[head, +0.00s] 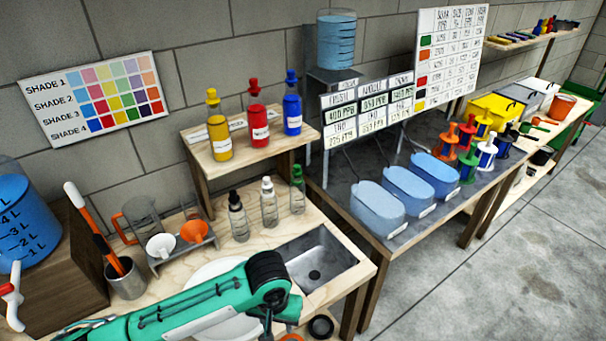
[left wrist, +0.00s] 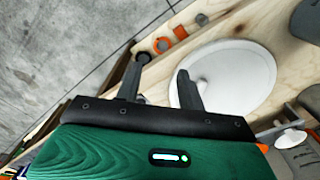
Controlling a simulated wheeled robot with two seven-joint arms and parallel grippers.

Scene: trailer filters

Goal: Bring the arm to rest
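My left arm (head: 190,305) reaches in from the lower left of the head view, over the wooden bench. Its gripper end is mostly hidden beyond the dark wrist joint and the bottom edge. In the left wrist view my left gripper (left wrist: 160,77) shows two dark fingers spread apart with nothing between them. The fingers are above the bench edge, beside a white round plate (left wrist: 255,75). My right gripper is in neither view.
The white plate (head: 200,272) lies partly under my arm. A sink (head: 314,272), several dropper bottles (head: 268,203) and a tool cup (head: 126,279) stand near. Orange (left wrist: 180,32) and black (left wrist: 161,72) round pieces lie by the bench edge. Open floor (head: 470,295) lies right.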

